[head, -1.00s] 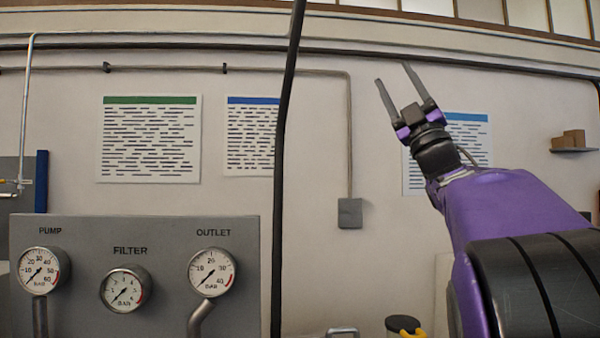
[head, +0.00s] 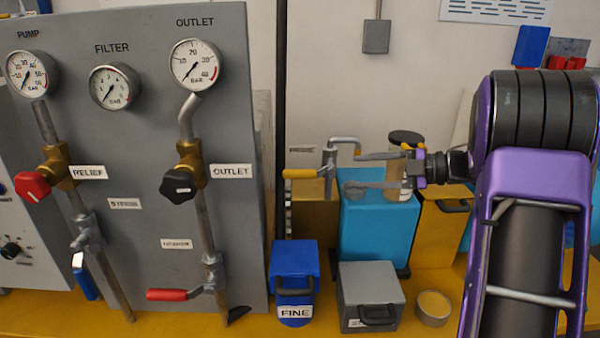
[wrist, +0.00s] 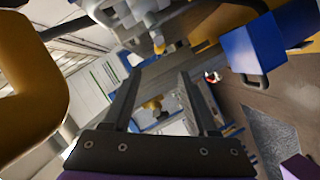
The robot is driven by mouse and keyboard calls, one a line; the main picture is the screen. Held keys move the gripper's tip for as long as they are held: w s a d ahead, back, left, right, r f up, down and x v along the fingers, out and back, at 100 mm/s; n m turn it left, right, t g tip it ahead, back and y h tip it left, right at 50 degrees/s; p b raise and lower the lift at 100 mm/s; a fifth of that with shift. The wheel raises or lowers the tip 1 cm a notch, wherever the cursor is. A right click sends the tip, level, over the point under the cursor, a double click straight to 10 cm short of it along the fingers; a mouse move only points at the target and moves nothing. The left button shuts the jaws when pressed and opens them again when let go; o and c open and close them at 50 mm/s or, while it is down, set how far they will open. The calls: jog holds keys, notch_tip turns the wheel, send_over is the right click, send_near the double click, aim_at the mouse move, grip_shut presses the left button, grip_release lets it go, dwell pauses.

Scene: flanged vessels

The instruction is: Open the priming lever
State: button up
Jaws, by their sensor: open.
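The priming lever has a yellow grip (head: 302,173) pointing left from a grey upright post (head: 330,170). A small plate, apparently reading PRIME (head: 301,150), sits just above it. The post stands by a blue tank (head: 375,235), with a bent grey pipe on top. My gripper (head: 352,171) comes in from the right, fingers pointing left at the post. It is open, and nothing shows between the fingers. In the head view the fingertips end just right of the post; contact cannot be told. The fingers (wrist: 160,78) also show in the wrist view, with a large blurred yellow shape at left.
Left is a grey panel (head: 140,240) with gauges, a red relief knob (head: 32,186), a black outlet knob (head: 178,186) and a red-handled valve (head: 175,295). A blue FINE box (head: 294,275) and a grey box (head: 369,298) stand in front on the yellow bench (head: 250,325).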

aim_at(298, 174)
jog(key=b+x, duration=0.1)
jog(key=x, duration=1.5)
jog(key=shift+w+a, duration=0.1)
jog(key=shift+a, duration=0.1)
grip_shut()
dwell(0.6)
